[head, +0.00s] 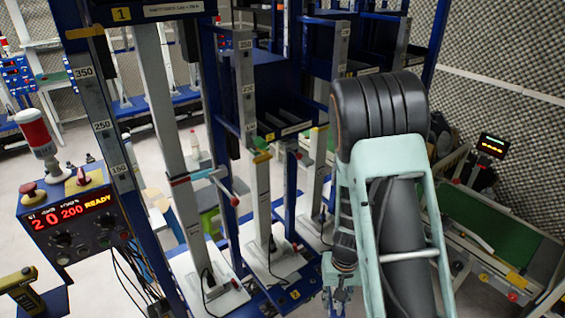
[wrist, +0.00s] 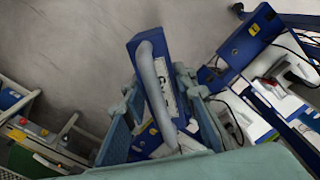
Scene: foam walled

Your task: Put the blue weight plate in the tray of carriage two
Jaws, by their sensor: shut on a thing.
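The blue weight plate (wrist: 134,47), a blue block with a grey bar-like handle and a white label, is between my gripper's teal fingers (wrist: 160,112) in the wrist view. My gripper is shut on it; the contact is partly hidden. In the head view my gripper (head: 341,296) shows only partly, low beside my forearm, and I cannot make out the plate there. A dark blue tray with black dividers (head: 290,128) sits on the middle column, behind a yellow tag that appears to read 2. My gripper is well below and right of it.
A control box (head: 72,222) reads 20, 200 and READY at left. Upright columns (head: 174,130) with scale marks and white feet (head: 272,262) crowd the middle. A green-topped bench (head: 485,222) stands at right. In the wrist view, grey floor (wrist: 60,45) is clear at upper left.

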